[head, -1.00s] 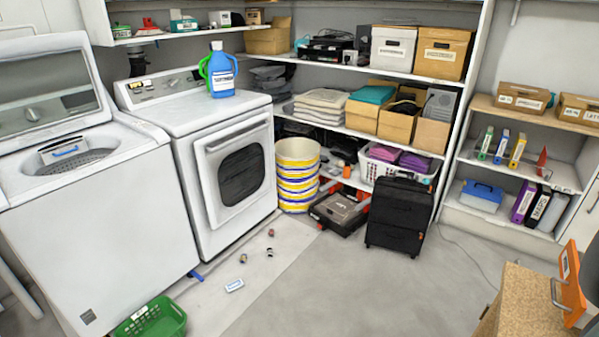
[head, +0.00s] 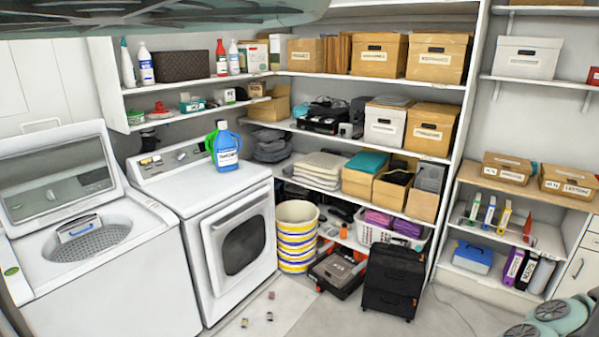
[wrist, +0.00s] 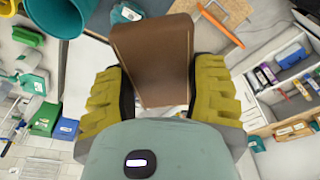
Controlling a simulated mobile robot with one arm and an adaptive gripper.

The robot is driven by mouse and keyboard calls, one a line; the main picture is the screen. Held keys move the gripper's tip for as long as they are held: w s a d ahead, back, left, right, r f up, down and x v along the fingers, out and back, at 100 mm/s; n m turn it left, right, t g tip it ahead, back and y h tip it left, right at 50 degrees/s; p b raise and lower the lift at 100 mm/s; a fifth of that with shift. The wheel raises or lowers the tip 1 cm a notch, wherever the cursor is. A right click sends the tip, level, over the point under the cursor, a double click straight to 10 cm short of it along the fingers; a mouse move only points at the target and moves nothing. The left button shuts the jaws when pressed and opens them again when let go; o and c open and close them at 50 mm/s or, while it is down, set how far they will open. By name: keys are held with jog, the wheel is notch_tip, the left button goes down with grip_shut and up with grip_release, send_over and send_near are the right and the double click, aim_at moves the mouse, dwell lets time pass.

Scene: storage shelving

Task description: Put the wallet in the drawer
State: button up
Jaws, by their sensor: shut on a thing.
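In the wrist view my gripper (wrist: 162,78) has its two yellow-padded fingers on either side of a brown wallet (wrist: 153,50). It is shut on the wallet, which sticks out beyond the fingertips. An orange panel (wrist: 222,24) with a curved metal handle lies just beyond the wallet's right side; it looks like the orange drawer front of the earlier head view. The drawer's inside cannot be made out. Neither the wallet nor the gripper fingers show in the head view now.
Shelves hold boxes, including a white box (head: 385,124). A washer (head: 95,262) and a dryer (head: 232,240) stand at left. A black suitcase (head: 392,281) stands before the shelving. A low shelf unit (head: 535,236) is at right. Some floor (head: 440,315) is clear.

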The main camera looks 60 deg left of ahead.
jog(key=a+r+n+p, duration=0.2)
jog(key=a+r+p, duration=0.1)
jog(key=r+p, duration=0.5)
jog(key=s+a+r+n+y+p, duration=0.1)
jog(key=a+r+n+p, duration=0.2)
jog(key=r+p, duration=0.4)
notch_tip(320, 180, up, 6)
jog(key=shift+a+r+n+p, duration=0.1)
jog(key=shift+a+n+p, duration=0.2)
jog(key=shift+a+p, duration=0.1)
